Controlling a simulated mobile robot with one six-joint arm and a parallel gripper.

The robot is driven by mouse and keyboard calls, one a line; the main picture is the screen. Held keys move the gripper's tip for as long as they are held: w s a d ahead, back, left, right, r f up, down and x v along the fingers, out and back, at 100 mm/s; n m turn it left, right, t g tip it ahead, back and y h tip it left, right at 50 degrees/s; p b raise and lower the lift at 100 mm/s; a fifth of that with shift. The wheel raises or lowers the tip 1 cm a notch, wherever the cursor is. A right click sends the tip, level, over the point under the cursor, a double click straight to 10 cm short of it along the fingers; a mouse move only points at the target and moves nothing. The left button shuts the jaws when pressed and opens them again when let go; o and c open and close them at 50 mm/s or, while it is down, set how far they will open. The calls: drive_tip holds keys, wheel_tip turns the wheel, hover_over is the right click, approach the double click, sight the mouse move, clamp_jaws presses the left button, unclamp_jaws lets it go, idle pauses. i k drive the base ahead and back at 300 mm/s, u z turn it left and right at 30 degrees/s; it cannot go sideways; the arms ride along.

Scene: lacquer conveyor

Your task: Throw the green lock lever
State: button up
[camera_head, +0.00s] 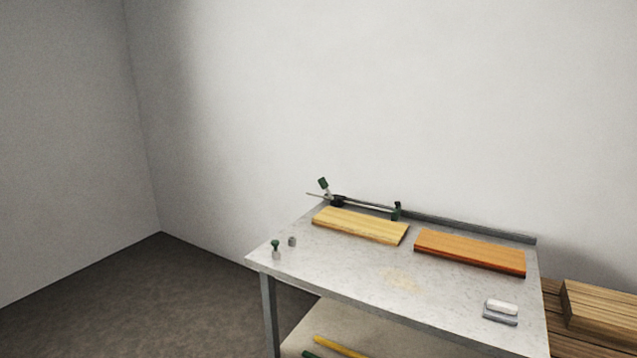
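In the head view a green lever knob (323,183) stands tilted up at the back left of the table, on a dark clamp-like fixture (338,201) with a thin rod. A second dark green piece (397,210) is at the rod's right end. A small green-topped knob (275,245) stands on a grey base near the table's left front corner. I cannot tell for sure which green part is the lock lever. My gripper is not in view.
The grey table (350,275) holds a pale board (360,226), an orange-brown board (470,252), a small grey cylinder (292,241) and a white-and-grey block (501,311). A raised lip (480,229) runs along its back. Stacked wood (600,315) is at the right. Floor (150,300) at left is clear.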

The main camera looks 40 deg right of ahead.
sight(322, 182)
drive_tip(key=z, duration=0.2)
drive_tip(key=i, duration=1.55)
drive_tip(key=u, duration=0.2)
